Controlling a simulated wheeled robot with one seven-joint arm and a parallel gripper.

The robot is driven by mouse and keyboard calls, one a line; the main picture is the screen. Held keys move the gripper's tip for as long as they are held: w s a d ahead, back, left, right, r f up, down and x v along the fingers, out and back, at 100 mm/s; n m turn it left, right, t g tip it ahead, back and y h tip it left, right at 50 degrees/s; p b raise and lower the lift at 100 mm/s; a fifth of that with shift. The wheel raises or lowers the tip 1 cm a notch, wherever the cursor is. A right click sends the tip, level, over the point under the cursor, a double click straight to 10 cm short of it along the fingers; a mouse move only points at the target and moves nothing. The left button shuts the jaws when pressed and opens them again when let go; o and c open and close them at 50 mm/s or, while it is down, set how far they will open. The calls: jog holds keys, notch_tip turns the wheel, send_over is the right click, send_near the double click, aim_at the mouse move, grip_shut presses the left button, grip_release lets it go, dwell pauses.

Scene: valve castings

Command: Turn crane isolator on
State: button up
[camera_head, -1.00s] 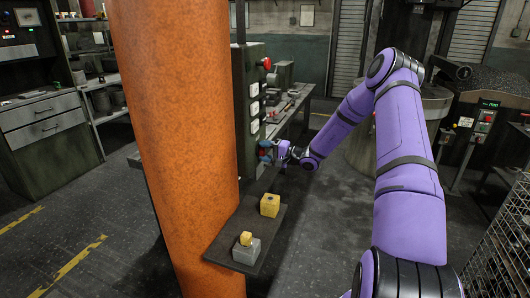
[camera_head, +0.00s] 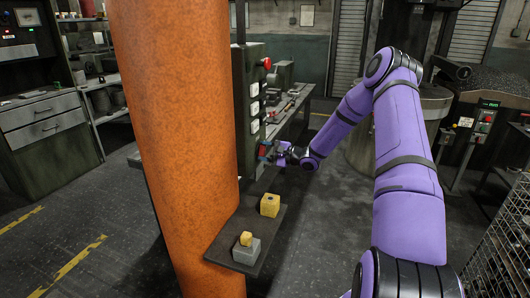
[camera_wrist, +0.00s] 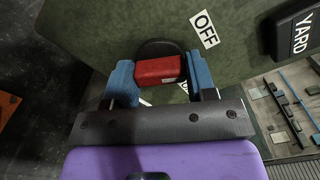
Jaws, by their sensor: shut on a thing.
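The isolator is a red handle (camera_wrist: 158,70) on a round black dial (camera_wrist: 155,48) on the dark green panel (camera_wrist: 110,25). A white OFF label (camera_wrist: 204,29) sits beside the dial. A second white label (camera_wrist: 184,87) is mostly hidden behind my gripper, so I cannot read it. My gripper (camera_wrist: 160,80) is shut on the red handle, with a blue finger on each side. In the head view my gripper (camera_head: 267,152) is at the lower part of the panel's side face (camera_head: 245,105), and a bit of red shows there.
A black YARD plate (camera_wrist: 300,33) is on the panel to the right. A red button (camera_head: 266,63) and white-plated controls (camera_head: 254,90) are higher on the panel. An orange column (camera_head: 170,150) stands close at left, with a shelf (camera_head: 225,245) bearing yellow and grey blocks.

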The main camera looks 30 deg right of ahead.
jog(key=m, duration=1.2)
jog(key=shift+m, duration=0.3)
dwell(0.4)
jog(key=o, duration=0.9)
jog(key=shift+o, duration=0.2)
jog(key=v, duration=1.1)
